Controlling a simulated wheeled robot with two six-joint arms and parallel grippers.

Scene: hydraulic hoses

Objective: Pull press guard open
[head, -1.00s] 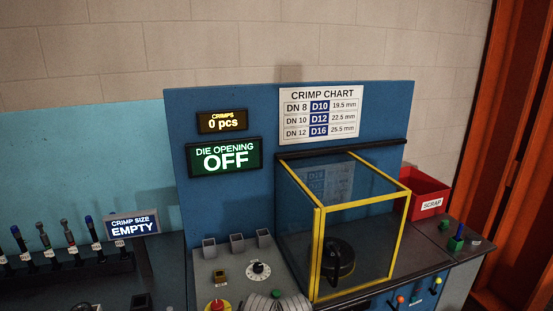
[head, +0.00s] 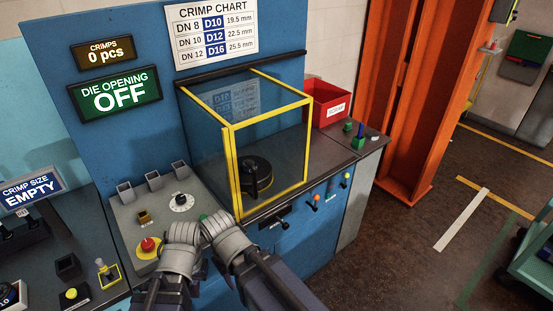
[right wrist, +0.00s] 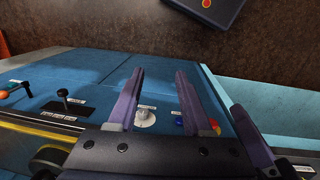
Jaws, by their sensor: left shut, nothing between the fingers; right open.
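The press guard (head: 228,150) is a clear box with a yellow frame on the blue press, in the head view. It stands closed around a black round part (head: 256,178). A yellow edge of it (right wrist: 38,133) shows at the lower left of the right wrist view. My left gripper (head: 183,236) is shut and empty in front of the control panel, its fingertips hard to make out. My right forearm reaches in beside it, just in front of the guard's lower front corner. My right gripper (right wrist: 159,76) is open and empty, facing the press's blue front.
The grey control panel (head: 155,212) with a red button (head: 147,244) lies left of the guard. Small coloured levers (head: 314,199) stick out from the press front. A red scrap bin (head: 333,104) stands behind right.

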